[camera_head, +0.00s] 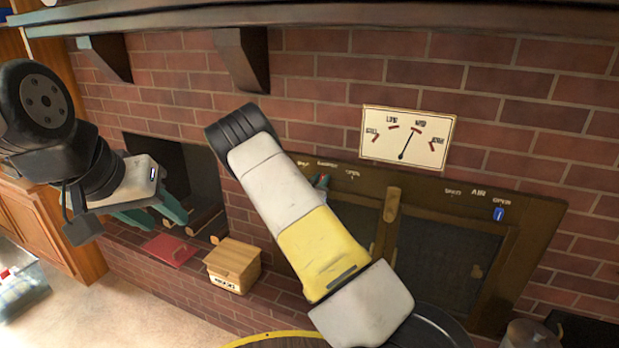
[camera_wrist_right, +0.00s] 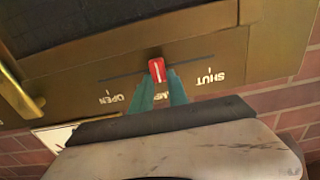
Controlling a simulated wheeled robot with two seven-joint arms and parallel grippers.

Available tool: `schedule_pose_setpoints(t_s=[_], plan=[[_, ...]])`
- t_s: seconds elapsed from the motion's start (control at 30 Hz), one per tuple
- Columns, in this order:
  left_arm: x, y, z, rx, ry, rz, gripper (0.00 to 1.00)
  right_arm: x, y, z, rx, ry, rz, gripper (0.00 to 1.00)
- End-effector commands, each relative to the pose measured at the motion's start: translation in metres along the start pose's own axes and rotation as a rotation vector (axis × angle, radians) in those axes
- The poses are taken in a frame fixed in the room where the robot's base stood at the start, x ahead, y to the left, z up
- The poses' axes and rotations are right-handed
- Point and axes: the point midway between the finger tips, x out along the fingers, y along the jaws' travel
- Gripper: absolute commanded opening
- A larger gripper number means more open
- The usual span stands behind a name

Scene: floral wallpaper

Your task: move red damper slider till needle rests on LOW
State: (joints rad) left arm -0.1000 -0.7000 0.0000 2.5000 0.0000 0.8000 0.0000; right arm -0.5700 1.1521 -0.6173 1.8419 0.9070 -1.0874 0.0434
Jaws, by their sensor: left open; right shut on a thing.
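The red damper slider (camera_wrist_right: 157,70) sits near the middle of its slot, between the OPEN and SHUT labels, in the right wrist view. My right gripper (camera_wrist_right: 159,84) is shut on it with its teal fingers. In the head view my right arm covers much of this spot, and only a bit of the red slider (camera_head: 325,179) shows. The dial (camera_head: 380,152) hangs on the brick wall. Its needle (camera_head: 407,147) points just to the LOW side of the MED mark. My left gripper (camera_head: 158,214) is open and empty at the left, in front of the dark wall opening.
A blue air slider (camera_head: 499,214) sits at the right of the dark-screened brass panel (camera_head: 540,207). A wooden box (camera_head: 233,262) and a red flat piece (camera_head: 170,250) lie on the brick ledge. A mantel shelf (camera_head: 330,16) runs above. Dark brackets hang under it.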

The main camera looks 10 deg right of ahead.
Motion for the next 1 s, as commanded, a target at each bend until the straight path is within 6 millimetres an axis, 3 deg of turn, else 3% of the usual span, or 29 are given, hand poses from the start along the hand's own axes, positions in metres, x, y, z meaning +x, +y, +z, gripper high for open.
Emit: schedule_pose_setpoints(t_s=[0.23, 0.5, 0.8, 0.83, 0.9, 1.0], plan=[[0.0, 0.0, 0.0, 0.0, 0.0, 0.0, 0.42, 0.0, -0.002, 0.0, 0.0, 0.0, -0.001, 0.0], [0.0, 0.0, 0.0, 0.0, 0.0, 0.0, 0.42, 0.0, -0.037, 0.0, 0.001, 0.001, -0.002, 0.0], [0.0, 0.0, 0.0, 0.0, 0.0, 0.0, 0.42, 0.0, -0.039, 0.0, 0.0, -0.001, -0.001, 0.0], [0.0, 0.0, 0.0, 0.0, 0.0, 0.0, 0.42, 0.0, -0.039, 0.0, 0.0, -0.001, -0.001, 0.26], [0.0, 0.0, 0.0, 0.0, 0.0, 0.0, 0.42, 0.0, -0.039, 0.0, 0.0, -0.001, -0.001, 0.39], [0.0, 0.0, 0.0, 0.0, 0.0, 0.0, 0.42, 0.0, -0.039, 0.0, 0.0, -0.001, -0.001, 0.42]])
